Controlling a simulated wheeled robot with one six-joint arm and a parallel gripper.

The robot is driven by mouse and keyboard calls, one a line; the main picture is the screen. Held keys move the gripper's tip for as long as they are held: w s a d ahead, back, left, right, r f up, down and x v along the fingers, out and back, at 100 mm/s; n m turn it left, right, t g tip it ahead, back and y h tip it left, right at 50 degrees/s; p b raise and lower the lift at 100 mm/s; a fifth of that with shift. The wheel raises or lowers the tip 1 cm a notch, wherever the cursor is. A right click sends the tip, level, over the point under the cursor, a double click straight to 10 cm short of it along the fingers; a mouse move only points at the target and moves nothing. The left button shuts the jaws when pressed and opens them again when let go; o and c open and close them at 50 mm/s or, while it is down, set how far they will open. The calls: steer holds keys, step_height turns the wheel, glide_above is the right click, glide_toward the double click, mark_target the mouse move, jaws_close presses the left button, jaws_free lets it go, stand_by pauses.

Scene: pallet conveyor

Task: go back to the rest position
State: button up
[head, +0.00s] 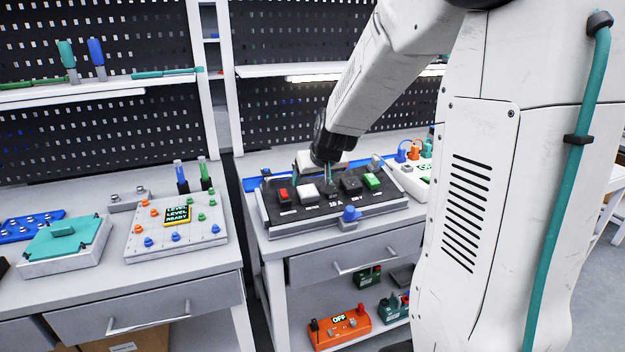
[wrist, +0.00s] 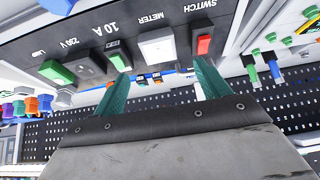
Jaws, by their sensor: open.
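My gripper (head: 328,172) hangs at the end of my arm over the dark module panel (head: 330,217) on the right workbench. In the wrist view its two teal fingers (wrist: 163,85) stand wide apart with nothing held between them. The panel bears a red switch block (head: 284,195), a white meter block (head: 308,191), dark blocks in the middle and a green lamp block (head: 372,181). The fingertips appear close to the panel; whether they touch it is unclear. No rest position is marked in either view.
A blue knob (head: 351,213) is at the panel's front edge. The left bench holds a grey board (head: 180,240) with a small screen and a teal-topped box (head: 66,241). Dark pegboards stand behind. An orange box (head: 339,328) sits on the shelf below.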

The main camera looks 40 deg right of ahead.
stand_by(0.4)
steer(key=s+a+r+n+g, duration=0.1)
steer(key=s+a+r+g, duration=0.1)
steer(key=s+a, duration=0.4)
steer(key=s+a+r+n+g+y, duration=0.1)
steer(key=s+a, duration=0.5)
steer(key=s, duration=0.8)
steer(key=s+a+r+n+g+y, duration=0.1)
steer(key=s+a, duration=0.4)
steer(key=s, duration=0.6)
step_height(320, 180, up, 3)
steer(key=shift+a+f+g, duration=0.1)
steer(key=shift+a+g, duration=0.3)
steer(key=shift+g, duration=0.5)
steer(key=shift+c, duration=0.3)
